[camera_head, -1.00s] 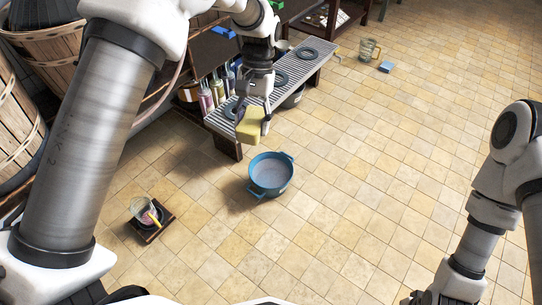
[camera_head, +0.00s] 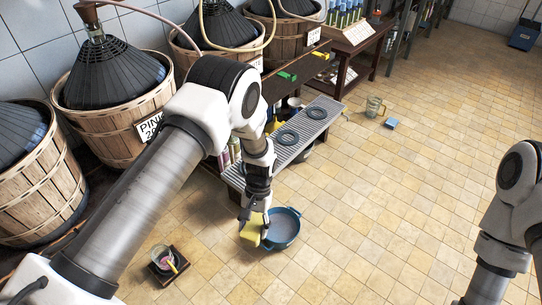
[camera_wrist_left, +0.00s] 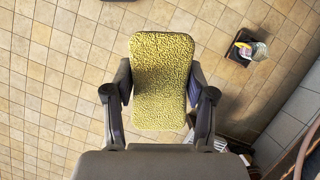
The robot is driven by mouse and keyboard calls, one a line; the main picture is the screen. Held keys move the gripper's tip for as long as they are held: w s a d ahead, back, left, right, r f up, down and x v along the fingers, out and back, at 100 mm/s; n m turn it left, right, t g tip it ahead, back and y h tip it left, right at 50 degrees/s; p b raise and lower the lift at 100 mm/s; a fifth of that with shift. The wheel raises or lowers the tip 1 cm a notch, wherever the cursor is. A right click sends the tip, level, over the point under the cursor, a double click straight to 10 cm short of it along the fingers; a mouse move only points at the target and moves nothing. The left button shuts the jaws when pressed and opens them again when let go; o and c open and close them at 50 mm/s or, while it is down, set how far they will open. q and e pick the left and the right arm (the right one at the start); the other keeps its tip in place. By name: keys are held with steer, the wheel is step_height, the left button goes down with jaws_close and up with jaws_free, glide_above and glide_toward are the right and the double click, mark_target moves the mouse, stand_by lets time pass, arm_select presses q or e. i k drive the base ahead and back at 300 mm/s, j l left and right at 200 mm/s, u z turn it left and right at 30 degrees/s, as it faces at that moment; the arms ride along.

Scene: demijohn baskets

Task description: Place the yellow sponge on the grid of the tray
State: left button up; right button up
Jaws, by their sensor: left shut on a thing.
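My left gripper (camera_head: 254,219) is shut on the yellow sponge (camera_head: 251,231) and holds it in the air, at the left of the blue basin in the head view. In the left wrist view the sponge (camera_wrist_left: 162,75) is upright between the two fingers (camera_wrist_left: 160,103). The slatted grey tray top (camera_head: 303,126) lies on a low bench behind the gripper, with dark rings (camera_head: 287,138) on it. My left arm covers part of its near end. My right gripper is out of view; only its arm shows at the right.
The blue basin (camera_head: 283,229) stands on the floor before the bench. A small dark stand with a glass (camera_head: 161,256) is at lower left. Baskets with demijohns (camera_head: 112,95) line the wall. A glass jug (camera_head: 374,106) and blue block (camera_head: 391,123) lie beyond. The right floor is clear.

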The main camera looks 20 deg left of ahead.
mark_target(276, 155)
steer(key=i+u, duration=0.15)
steer(key=u, duration=0.25)
steer(key=i+l+u, duration=0.1)
steer(key=u, duration=0.25)
steer(key=i+l+u, duration=0.1)
steer(key=u, duration=0.3)
steer(key=l+u, duration=0.35)
steer(key=i+l+u, duration=0.2)
steer(key=l, duration=0.7)
steer(key=i+l+u, duration=0.2)
steer(key=l, duration=0.7)
steer(key=i+l+u, duration=0.25)
steer(key=l, duration=0.75)
steer(key=l+u, duration=0.2)
steer(key=l, duration=0.75)
steer(key=i+l, duration=0.15)
steer(key=l, duration=0.15)
steer(key=i+l, duration=0.2)
steer(key=l, duration=0.15)
steer(key=i+l, duration=0.15)
steer(key=l, duration=0.15)
